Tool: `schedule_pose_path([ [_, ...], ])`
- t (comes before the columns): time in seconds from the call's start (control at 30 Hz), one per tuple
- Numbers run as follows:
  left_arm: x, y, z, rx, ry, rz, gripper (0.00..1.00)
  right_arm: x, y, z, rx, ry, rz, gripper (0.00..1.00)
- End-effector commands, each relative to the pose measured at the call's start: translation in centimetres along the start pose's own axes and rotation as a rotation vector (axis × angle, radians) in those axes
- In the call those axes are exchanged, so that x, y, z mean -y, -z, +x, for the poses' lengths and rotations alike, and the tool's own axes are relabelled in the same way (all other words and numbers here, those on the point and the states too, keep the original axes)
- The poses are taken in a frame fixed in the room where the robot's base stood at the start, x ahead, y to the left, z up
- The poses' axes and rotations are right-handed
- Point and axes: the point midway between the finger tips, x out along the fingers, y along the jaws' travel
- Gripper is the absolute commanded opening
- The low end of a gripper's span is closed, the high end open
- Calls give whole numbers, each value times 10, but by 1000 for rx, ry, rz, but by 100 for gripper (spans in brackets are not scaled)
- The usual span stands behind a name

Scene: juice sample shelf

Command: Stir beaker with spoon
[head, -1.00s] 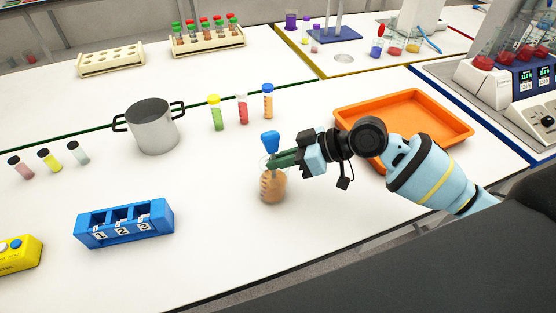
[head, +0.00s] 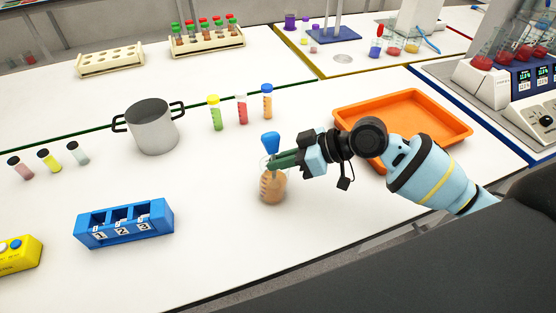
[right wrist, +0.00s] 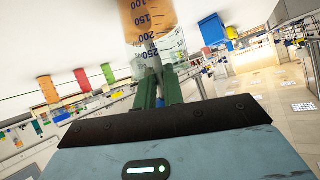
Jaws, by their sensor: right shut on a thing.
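A clear beaker (head: 272,187) with brownish-orange liquid stands on the white table near the middle of the head view. In the right wrist view the beaker (right wrist: 149,20) appears upside down, with its volume marks facing me. A spoon with a blue handle (head: 270,139) sticks up above the beaker. My right gripper (head: 274,161) is shut on the spoon just below the blue handle, at the beaker's mouth. The spoon's lower end is hard to make out. My left gripper is not in view.
Three capped vials (head: 242,108) stand behind the beaker. A grey pot (head: 152,133) is to the left, and a blue numbered block (head: 126,236) is at front left. An orange tray (head: 452,133) lies behind my right arm. The table in front of the beaker is clear.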

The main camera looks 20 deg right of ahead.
Motion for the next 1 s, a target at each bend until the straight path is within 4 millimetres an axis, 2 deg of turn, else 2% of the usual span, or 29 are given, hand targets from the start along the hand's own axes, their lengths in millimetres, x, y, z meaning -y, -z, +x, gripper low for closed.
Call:
schedule_pose_path([
  [0.03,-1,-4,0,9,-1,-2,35,0,-4,7,9,8,9,0],
  [0.37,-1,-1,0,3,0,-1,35,1,-2,7,9,5,8,0],
  [0.7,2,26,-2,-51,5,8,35,6,28,-9,-2,0,-4,0],
  [1.0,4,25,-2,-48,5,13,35,10,48,-20,-2,2,-1,0],
])
